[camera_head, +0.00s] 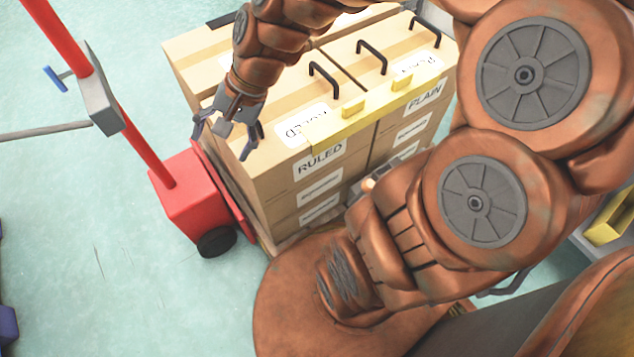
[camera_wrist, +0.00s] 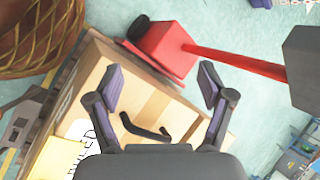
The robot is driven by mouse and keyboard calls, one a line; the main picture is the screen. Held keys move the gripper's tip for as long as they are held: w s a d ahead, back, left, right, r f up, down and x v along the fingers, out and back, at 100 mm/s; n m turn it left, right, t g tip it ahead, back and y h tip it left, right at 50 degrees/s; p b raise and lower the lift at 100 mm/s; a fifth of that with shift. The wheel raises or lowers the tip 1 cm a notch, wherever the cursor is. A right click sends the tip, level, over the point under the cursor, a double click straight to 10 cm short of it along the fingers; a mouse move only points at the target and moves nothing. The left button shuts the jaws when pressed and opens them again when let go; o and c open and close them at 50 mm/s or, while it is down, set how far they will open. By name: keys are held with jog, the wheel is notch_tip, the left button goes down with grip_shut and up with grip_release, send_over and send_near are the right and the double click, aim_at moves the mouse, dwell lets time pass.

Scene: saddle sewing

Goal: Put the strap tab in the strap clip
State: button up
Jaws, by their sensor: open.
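My gripper (camera_head: 228,136) is open and empty, above the left end of the cartons in the head view. In the wrist view its two fingers (camera_wrist: 160,85) are spread, with a carton top and a black handle (camera_wrist: 145,128) beyond them. I cannot surely pick out the strap tab or the strap clip. A yellow strip (camera_head: 335,132) runs along the cartons' upper front edge in the head view. It bears two small yellow blocks, one on the left (camera_head: 352,107) and one on the right (camera_head: 402,81). My gripper is left of this strip and apart from it.
The cartons (camera_head: 275,190), labelled RULED and PLAIN, stand on a red cart (camera_head: 190,195) with a slanted red pole (camera_head: 145,150). Black handles (camera_head: 370,55) rise from their tops. The floor at left is mostly clear.

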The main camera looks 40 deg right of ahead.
jog(key=s+d+f+n+g+h, duration=0.1)
jog(key=s+d+n+g+h, duration=0.2)
jog(key=s, duration=0.6)
jog(key=s+d+f+n+g+h, duration=0.1)
jog(key=s+d+n+g+h, duration=0.1)
jog(key=s+n, duration=0.4)
jog(key=s+d+g, duration=0.1)
jog(key=s, duration=0.3)
jog(key=shift+s+f+n+h, duration=0.2)
jog(key=shift+s+n+h, duration=0.1)
jog(key=shift+h, duration=0.1)
jog(key=shift+w, duration=0.1)
